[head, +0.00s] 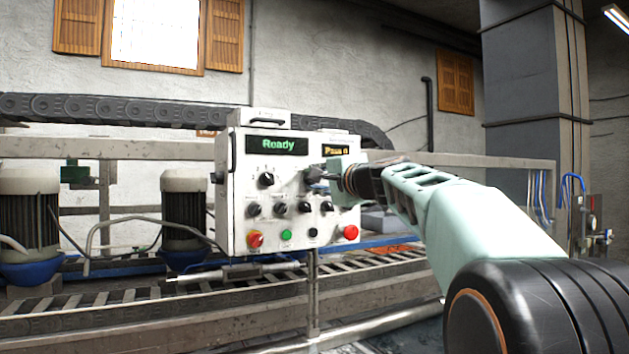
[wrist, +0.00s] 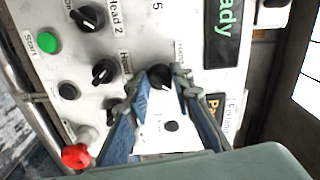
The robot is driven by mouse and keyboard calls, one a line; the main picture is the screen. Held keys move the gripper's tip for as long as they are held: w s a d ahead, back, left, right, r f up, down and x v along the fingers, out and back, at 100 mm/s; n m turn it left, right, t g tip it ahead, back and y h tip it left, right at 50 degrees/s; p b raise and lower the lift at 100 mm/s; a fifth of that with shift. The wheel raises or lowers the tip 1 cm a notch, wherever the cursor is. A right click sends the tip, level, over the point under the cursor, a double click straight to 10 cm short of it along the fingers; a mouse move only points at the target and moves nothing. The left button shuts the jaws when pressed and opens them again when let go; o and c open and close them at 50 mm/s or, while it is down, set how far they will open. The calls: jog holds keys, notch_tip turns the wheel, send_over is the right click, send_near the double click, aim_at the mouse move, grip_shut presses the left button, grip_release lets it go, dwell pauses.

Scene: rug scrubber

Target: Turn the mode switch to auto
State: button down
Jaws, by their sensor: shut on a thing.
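The mode switch is a black rotary knob (wrist: 160,77) in the upper row of the white control panel (head: 236,215). A label starting "Han" sits beside it; other lettering near it is hidden by a finger. My gripper (wrist: 158,84) has its two blue-grey fingertips on either side of this knob, shut on it. In the head view my gripper (head: 318,176) reaches in from the right and partly covers the knob. Which way the pointer faces is hard to tell. The panel's green display (head: 277,145) reads "Ready".
More black knobs sit close by, one at left (head: 266,180) and a row below, including one labelled Head 2 (wrist: 90,16). A green Start button (wrist: 48,43) and a red mushroom button (wrist: 75,157) are lower. A conveyor frame (head: 130,318) runs beneath the panel.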

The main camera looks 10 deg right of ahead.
jog(key=c, duration=1.7)
grip_release()
jog(key=shift+v, duration=3.8)
